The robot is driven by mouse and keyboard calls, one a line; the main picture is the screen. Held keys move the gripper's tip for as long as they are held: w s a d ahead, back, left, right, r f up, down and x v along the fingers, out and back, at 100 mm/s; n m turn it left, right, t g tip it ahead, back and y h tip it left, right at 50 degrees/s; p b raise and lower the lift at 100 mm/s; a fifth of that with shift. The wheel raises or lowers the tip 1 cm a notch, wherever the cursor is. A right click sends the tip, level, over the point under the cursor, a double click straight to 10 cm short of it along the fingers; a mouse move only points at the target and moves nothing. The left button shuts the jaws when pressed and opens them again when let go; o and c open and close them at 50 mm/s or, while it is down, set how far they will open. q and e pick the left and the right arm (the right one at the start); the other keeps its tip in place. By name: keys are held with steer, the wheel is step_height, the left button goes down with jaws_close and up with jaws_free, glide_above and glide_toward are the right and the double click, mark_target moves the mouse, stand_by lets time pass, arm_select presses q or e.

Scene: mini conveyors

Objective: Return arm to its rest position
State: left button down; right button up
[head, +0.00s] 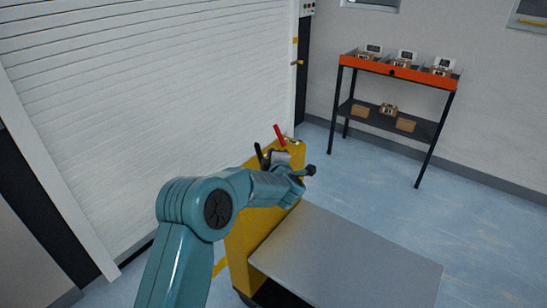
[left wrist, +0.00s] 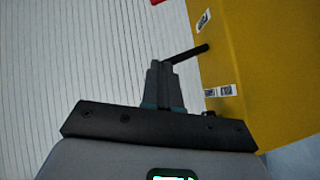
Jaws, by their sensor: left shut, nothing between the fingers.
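My left arm comes up from the lower left in the head view. Its gripper (head: 284,156) is over the top of a yellow cart body (head: 248,240). In the left wrist view the left gripper (left wrist: 164,66) has its grey fingers together with nothing between them. A black lever (left wrist: 187,53) sticks out from the yellow body (left wrist: 270,60) close to the fingertips; I cannot tell whether they touch. A red lever (head: 280,135) stands beyond the gripper in the head view. My right gripper is not in view.
A flat grey platform (head: 345,262) adjoins the yellow body at the lower right. A white roller door (head: 150,110) stands behind at the left. An orange-topped rack (head: 400,71) with several boxes stands at the back right. Blue floor between is clear.

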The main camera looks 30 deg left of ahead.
arm_select(q)
steer(key=shift+r, duration=0.1)
stand_by(0.4)
steer(key=s+d+f+m+g+h+p, duration=0.1)
steer(key=s+d+f+m+h, duration=0.3)
steer(key=f, duration=0.4)
steer(key=s+d+f+m+g+h+p, duration=0.1)
steer(key=s+d+f+m+g+h, duration=0.15)
steer(key=s+d+f, duration=0.4)
steer(key=s+d+f+m+h+p, duration=0.2)
steer(key=s+d+f+m, duration=0.35)
steer(key=f, duration=0.25)
steer(key=s+d+f+m+g+h, duration=0.2)
steer(key=s+d+m+g, duration=0.2)
steer(key=s, duration=0.8)
steer(key=s+d+f+m+g+h, duration=0.2)
steer(key=s+d, duration=0.5)
steer(key=s, duration=0.6)
steer(key=m+g+h, duration=0.1)
steer(key=m+g, duration=0.1)
steer(key=m, duration=0.1)
steer(key=shift+s+d+f+m+h, duration=0.2)
steer(key=shift+m+h, duration=0.15)
steer(key=shift+m, duration=0.05)
